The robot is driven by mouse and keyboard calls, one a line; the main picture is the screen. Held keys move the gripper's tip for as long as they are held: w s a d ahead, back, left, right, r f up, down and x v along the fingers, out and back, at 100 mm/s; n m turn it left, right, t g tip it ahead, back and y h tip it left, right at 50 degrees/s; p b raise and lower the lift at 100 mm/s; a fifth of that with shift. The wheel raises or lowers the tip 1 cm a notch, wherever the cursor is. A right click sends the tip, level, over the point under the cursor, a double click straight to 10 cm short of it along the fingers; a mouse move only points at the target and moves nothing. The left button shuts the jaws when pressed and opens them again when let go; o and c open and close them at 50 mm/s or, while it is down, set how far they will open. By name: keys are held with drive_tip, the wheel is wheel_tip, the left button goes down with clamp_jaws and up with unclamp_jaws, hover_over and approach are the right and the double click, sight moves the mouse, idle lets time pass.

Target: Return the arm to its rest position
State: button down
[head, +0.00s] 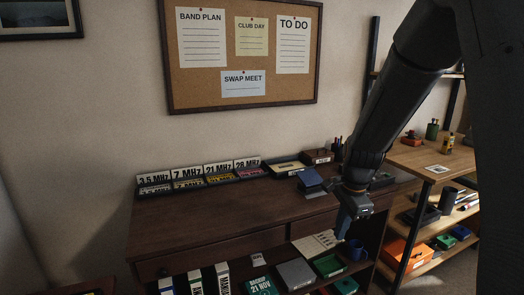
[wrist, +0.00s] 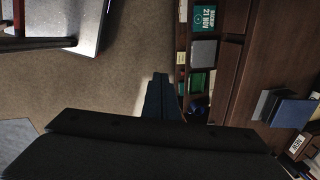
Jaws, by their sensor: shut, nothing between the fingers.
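My gripper (head: 345,222) hangs at the end of my dark arm, in front of the wooden desk (head: 215,222), pointing downward. Its blue fingers are together with nothing between them. In the wrist view the shut fingers (wrist: 158,98) show over the brown carpet (wrist: 115,80). The gripper appears apart from the desk and shelves. The upper part of my arm comes down from the top right of the head view.
Lower shelves hold boxes, books and a blue mug (head: 355,249). A wooden side table (head: 425,160) stands at right. Carpet is clear beneath the gripper.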

drive_tip(key=s+a+n+g, duration=0.1)
drive_tip(key=s+a+n, duration=0.2)
drive_tip(key=s+n, duration=1.2)
drive_tip(key=s, duration=0.5)
drive_tip(key=shift+s+a+r+n+h, duration=0.15)
drive_tip(key=shift+s+r+n+h, duration=0.1)
drive_tip(key=shift+r+n+h, duration=0.1)
